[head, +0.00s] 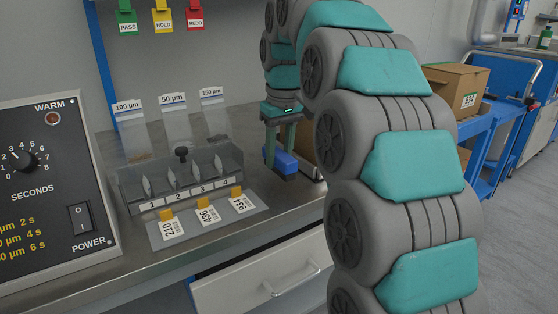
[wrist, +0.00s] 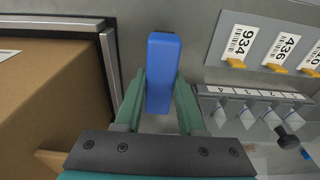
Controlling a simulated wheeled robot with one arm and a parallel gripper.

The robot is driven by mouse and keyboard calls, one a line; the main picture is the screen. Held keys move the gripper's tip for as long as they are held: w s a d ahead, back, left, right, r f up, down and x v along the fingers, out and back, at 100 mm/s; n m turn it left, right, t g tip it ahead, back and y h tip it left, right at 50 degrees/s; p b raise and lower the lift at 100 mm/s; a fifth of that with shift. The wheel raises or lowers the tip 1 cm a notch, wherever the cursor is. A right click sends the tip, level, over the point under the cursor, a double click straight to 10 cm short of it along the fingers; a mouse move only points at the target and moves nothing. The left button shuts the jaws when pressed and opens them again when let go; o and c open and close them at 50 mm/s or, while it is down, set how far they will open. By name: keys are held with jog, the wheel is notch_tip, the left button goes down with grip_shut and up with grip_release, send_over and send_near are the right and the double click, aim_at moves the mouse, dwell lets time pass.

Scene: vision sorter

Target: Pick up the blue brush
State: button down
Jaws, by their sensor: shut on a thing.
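The blue brush (head: 285,163) shows as a blue block low at the end of my arm in the head view, above the metal counter. In the wrist view the blue brush (wrist: 164,70) stands between my two fingers, which press on its sides. My gripper (wrist: 162,82) is shut on it. In the head view my gripper (head: 282,153) points down, to the right of the slotted sorter. Any bristles are hidden. I cannot tell whether the brush touches the counter.
A clear sorter (head: 182,178) with numbered slots stands left of my gripper. A tag plate (head: 207,219) lies before it. A cardboard box (wrist: 50,100) in a metal-edged frame is close by. A control box (head: 55,180) stands far left. Bare counter (head: 270,205) lies in front.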

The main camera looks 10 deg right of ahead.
jog(key=shift+r, duration=0.5)
jog(key=s+a, duration=0.3)
jog(key=s, duration=0.1)
jog(key=s+a+r, duration=0.1)
jog(key=s+a, duration=0.2)
jog(key=s, duration=0.1)
jog(key=s+a+b, duration=0.1)
jog(key=s+a, duration=0.2)
jog(key=s, duration=0.1)
jog(key=shift+s+a+r, duration=0.2)
jog(key=shift+s+a, duration=0.15)
jog(key=shift+a, duration=0.05)
jog(key=c, duration=1.1)
grip_release()
grip_shut()
